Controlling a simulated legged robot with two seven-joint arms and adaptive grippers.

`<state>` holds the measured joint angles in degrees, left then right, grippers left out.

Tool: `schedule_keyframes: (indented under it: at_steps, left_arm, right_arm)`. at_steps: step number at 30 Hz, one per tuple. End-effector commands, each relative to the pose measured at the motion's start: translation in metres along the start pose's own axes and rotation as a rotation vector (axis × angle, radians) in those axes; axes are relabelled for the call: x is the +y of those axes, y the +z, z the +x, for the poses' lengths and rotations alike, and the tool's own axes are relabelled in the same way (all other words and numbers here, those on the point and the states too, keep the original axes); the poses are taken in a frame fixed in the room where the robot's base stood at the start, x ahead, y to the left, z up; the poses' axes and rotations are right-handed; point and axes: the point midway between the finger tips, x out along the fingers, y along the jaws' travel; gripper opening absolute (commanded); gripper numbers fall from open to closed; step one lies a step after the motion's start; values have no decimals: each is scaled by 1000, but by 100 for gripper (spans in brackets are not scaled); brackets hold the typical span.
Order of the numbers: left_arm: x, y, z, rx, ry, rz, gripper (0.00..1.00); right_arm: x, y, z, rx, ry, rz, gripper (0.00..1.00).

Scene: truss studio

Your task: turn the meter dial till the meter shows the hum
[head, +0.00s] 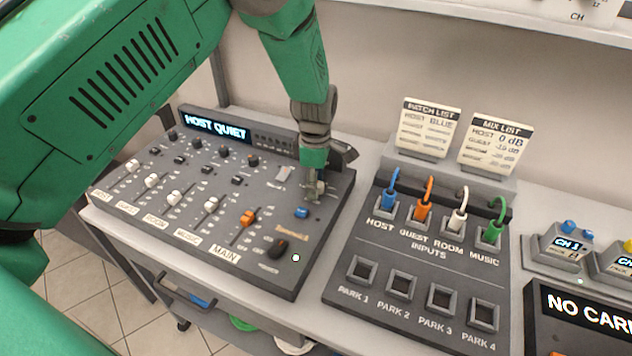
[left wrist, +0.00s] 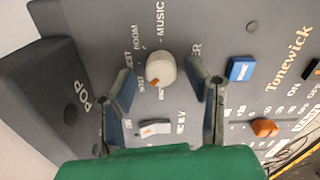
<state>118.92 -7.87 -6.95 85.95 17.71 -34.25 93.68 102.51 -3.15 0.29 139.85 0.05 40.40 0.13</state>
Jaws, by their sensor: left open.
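The meter dial (left wrist: 162,66) is a pale round knob with an orange mark, in the left wrist view. Labels such as ROOM and MUSIC are printed around it. My left gripper (left wrist: 160,75) is open, with one finger on each side of the dial; I cannot tell whether they touch it. In the head view my left gripper (head: 314,190) points down at the right part of the mixer (head: 265,266) and mostly hides the dial. The meter display (head: 216,127) reads HOST QUIET. My right gripper is not in view.
A blue button (head: 302,212) and a dark power knob (head: 278,249) lie close to the gripper. Several faders stand to the left, one an orange main fader (head: 247,218). The patch panel (head: 380,250) with coloured plugs stands to the right. List cards (head: 428,127) stand behind.

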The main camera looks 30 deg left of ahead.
Motion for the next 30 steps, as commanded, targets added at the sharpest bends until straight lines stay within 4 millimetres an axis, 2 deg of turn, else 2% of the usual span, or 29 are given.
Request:
schedule_keyframes:
  at_steps: [2,4,6,7,20,30]
  left_arm:
    - [0,2,-1,1,1,1,44]
    - [0,2,-1,2,1,1,27]
    - [0,2,-1,1,1,1,2]
    - [0,2,-1,1,1,1,0]
    - [1,1,-2,-2,1,63,0]
    - [2,1,-3,-1,3,312,0]
  right_arm:
    - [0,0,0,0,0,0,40]
    - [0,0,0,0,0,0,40]
    - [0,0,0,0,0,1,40]
    - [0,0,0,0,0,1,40]
    - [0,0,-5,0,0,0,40]
    - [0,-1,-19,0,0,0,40]
